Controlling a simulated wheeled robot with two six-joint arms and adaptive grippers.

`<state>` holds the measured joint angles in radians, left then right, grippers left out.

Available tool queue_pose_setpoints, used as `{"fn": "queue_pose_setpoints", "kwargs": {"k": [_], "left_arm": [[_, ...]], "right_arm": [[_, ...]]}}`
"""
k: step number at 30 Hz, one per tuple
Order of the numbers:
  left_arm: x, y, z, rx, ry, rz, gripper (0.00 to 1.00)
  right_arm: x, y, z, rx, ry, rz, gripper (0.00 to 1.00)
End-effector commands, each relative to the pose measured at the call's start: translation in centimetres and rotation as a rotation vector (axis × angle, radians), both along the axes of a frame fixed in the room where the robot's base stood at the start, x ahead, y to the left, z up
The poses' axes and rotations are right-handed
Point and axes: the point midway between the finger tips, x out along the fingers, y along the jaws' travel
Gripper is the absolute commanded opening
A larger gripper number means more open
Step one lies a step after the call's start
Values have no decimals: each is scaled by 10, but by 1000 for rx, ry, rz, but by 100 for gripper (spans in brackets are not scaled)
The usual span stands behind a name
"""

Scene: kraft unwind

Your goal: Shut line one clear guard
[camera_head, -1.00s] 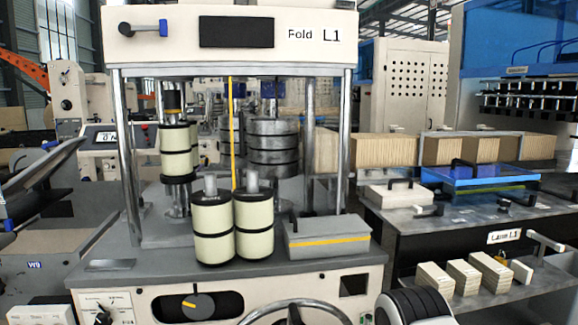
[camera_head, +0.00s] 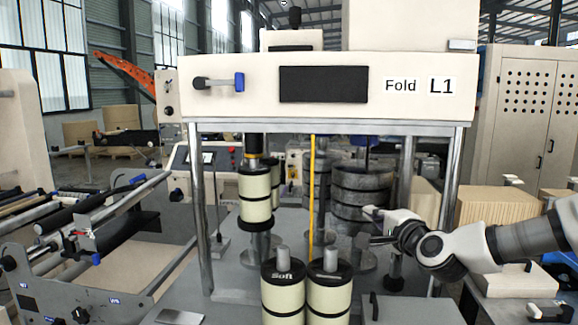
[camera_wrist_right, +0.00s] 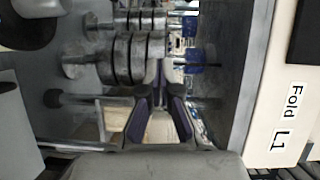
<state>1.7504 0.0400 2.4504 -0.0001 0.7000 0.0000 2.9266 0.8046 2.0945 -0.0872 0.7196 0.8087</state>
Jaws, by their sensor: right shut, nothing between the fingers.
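The machine labelled Fold L1 (camera_head: 420,86) stands ahead, with a cream top beam and metal posts. A handle with a blue end (camera_head: 239,82) is on the beam's left part; the label also shows in the right wrist view (camera_wrist_right: 292,100), turned sideways. I cannot make out the clear guard's panel or its position for certain. My right gripper (camera_head: 372,226) reaches in from the right, near the right posts and below the beam. It is shut and empty; its fingers also show in the right wrist view (camera_wrist_right: 160,95). My left gripper is not in view.
Cream rolls with black bands (camera_head: 283,292) stand at the front of the deck, and a yellow rod (camera_head: 312,195) rises behind them. Stacked metal discs (camera_head: 362,190) stand close to the right gripper. A grey box (camera_head: 415,308) is at front right.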

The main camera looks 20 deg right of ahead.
Motion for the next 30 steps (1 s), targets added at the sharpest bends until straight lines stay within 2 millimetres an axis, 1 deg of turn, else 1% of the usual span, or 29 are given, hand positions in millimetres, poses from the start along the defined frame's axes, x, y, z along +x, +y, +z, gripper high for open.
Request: {"fn": "queue_pose_setpoints", "kwargs": {"k": [1,3,5,8,13,15,17,18,23,24,27,30], "left_arm": [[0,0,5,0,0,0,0],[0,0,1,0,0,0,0],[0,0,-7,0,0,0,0],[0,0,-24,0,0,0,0],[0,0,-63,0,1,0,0],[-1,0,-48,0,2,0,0],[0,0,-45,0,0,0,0],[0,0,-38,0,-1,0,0],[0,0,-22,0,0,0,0],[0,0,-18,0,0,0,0],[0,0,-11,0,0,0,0],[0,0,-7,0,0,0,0]], "right_arm": [[-2,-6,17,30,-30,-7,0],[-2,-9,22,44,-48,-11,0],[0,-9,18,44,-48,-12,0],[7,-10,12,38,-46,-13,0],[22,-10,9,34,-47,-12,0],[38,-12,21,34,-41,-14,0],[52,-13,21,33,-40,-12,0],[61,-15,24,35,-40,-13,0],[96,-18,25,34,-40,-11,0],[101,-14,25,34,-40,-9,0],[106,4,24,36,-40,-7,0],[109,15,23,37,-41,-9,0]]}}
